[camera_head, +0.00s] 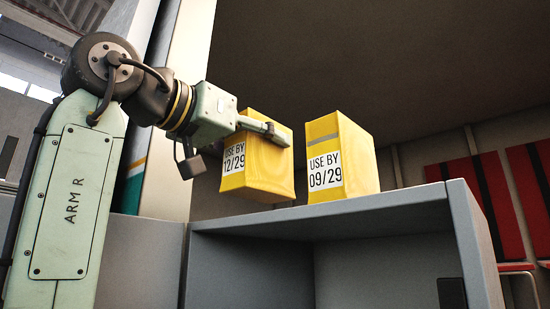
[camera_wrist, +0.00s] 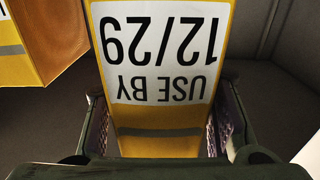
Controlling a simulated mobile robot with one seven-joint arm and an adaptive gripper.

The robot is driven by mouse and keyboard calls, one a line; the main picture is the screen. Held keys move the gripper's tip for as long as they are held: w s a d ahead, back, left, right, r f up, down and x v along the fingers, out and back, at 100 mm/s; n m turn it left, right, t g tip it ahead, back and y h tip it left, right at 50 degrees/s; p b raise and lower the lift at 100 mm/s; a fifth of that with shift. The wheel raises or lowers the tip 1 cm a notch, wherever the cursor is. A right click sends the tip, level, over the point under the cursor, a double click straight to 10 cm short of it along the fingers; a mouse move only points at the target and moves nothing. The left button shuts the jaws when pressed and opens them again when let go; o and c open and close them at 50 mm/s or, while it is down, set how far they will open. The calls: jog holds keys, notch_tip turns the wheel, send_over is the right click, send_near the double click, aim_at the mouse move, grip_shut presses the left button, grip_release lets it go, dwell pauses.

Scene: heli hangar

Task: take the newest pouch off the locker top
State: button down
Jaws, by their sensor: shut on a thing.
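A yellow pouch marked USE BY 12/29 (camera_head: 262,170) is between the fingers of my gripper (camera_head: 278,134), which is shut on its upper part. The pouch is slightly tilted, and its lower edge shows clear above the front edge of the grey locker top (camera_head: 400,194). In the wrist view the same pouch (camera_wrist: 160,117) sits between both fingers, its label upside down. A second yellow pouch marked USE BY 09/29 (camera_head: 345,160) stands upright on the locker top, just right of the held one. Part of it shows at the left of the wrist view (camera_wrist: 60,35).
The locker below is open at the front, with a grey side wall (camera_head: 472,245). Red panels (camera_head: 490,200) stand behind at the right. A pale upright post (camera_head: 180,110) with coloured stripes rises behind my arm. The space above the pouches looks free.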

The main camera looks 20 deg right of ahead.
jog(key=v, duration=1.4)
jog(key=shift+p, duration=0.3)
